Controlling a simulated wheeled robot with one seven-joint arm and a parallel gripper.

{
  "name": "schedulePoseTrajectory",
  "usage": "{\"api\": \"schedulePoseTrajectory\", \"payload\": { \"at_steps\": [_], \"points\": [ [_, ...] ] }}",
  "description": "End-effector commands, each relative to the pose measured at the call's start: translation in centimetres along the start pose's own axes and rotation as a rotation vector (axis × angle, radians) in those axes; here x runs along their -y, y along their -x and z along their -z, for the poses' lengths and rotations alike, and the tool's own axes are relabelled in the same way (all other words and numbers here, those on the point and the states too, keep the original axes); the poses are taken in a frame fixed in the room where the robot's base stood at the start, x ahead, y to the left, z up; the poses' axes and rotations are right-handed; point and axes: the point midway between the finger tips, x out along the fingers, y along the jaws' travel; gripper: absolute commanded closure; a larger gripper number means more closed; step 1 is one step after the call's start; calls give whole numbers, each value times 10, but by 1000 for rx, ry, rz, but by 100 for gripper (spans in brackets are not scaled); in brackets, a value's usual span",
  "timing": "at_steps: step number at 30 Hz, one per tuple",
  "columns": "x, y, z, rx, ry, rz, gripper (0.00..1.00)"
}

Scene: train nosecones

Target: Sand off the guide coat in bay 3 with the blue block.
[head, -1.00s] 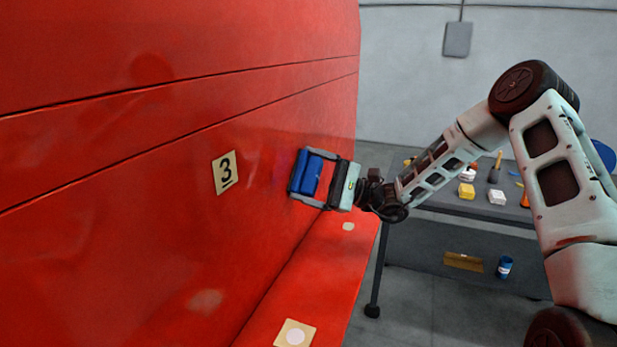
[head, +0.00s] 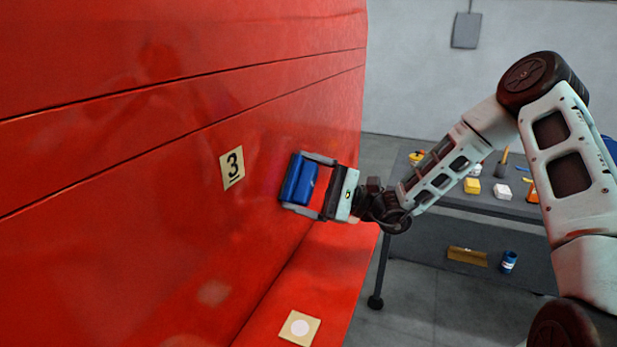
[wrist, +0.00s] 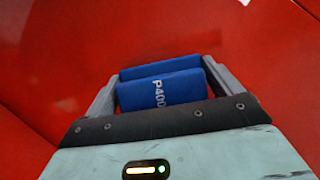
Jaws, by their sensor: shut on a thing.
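My gripper (head: 296,181) is shut on the blue block (head: 300,179), one finger on each end. The block also shows in the wrist view (wrist: 162,91), with "P400" printed on it. Its face is turned to the red panel (head: 120,230), very close to it; I cannot tell whether they touch. The bay 3 label (head: 232,167), a cream plate with a black 3, is left of the block. A faint dull, darker area shows on the panel around the block, but its edges are unclear. The panel surface behind the block is hidden.
A red ledge (head: 335,265) runs below the panel and carries a cream square with a white disc (head: 299,328). A blue can (head: 508,262) stands below.

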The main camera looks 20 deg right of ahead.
Motion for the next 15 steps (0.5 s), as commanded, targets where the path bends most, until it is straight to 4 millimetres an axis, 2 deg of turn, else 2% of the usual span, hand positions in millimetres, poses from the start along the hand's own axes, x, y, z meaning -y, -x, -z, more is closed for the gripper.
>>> {"api": "schedulePoseTrajectory", "payload": {
  "at_steps": [8, 15],
  "points": [
    [-7, -5, -7, 2, -1, -1, 28],
    [-21, -11, -20, 2, -3, -2, 28]
  ]
}}
